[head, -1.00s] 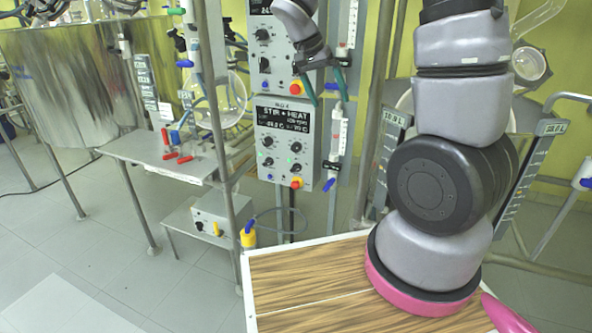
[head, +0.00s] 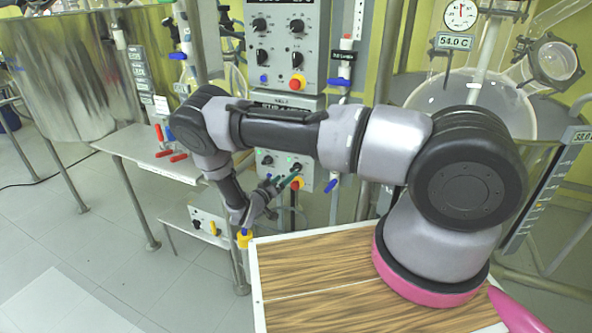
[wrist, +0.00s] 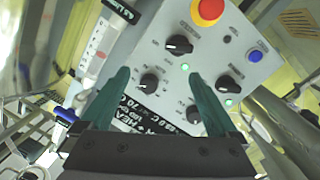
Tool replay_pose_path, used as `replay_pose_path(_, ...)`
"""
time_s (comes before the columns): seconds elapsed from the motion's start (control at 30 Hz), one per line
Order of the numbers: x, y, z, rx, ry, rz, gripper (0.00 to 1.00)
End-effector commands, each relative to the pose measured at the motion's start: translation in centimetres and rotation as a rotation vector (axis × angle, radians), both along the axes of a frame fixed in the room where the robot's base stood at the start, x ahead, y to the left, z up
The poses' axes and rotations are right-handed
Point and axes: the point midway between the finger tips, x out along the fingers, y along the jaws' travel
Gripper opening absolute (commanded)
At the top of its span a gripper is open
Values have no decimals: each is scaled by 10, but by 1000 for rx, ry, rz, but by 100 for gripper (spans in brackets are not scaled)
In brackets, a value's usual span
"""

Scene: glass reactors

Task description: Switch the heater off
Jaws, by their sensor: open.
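The grey STIR + HEAT control box (head: 268,160) is largely behind my arm in the head view; its lower face shows. In the wrist view the panel (wrist: 262,72) appears turned over, with its display partly covered by my fingers. It has several black knobs, including one between the fingertips and above them (wrist: 180,45), one near the left finger (wrist: 149,82) and one right of the right finger (wrist: 228,83). Two green lamps (wrist: 185,67) are lit. Knob labels are too small to read. My gripper (wrist: 158,74) is open and empty before the panel; it also shows in the head view (head: 284,184).
A red stop button (wrist: 208,10) and a blue button (wrist: 255,56) are on the panel. A similar box (head: 285,50) hangs above. A glass tube (wrist: 100,45) stands beside the panel. A wooden-topped surface (head: 330,265) lies under my arm base.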

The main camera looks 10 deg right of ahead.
Motion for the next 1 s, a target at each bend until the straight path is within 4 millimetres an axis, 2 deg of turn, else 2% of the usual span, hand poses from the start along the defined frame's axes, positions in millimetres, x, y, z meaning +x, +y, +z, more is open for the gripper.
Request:
replay_pose_path(0.03, -3, 4, -14, -11, -11, 43, 95)
replay_pose_path(0.1, -4, 9, -26, -12, -26, 85, 95)
replay_pose_path(0.2, -4, 12, -34, -12, -36, 117, 95)
replay_pose_path(0.37, 9, 2, -36, -10, -42, 121, 95)
replay_pose_path(0.8, 71, -43, -36, -9, -40, 120, 95)
replay_pose_path(1.0, 81, -51, -35, -10, -39, 120, 95)
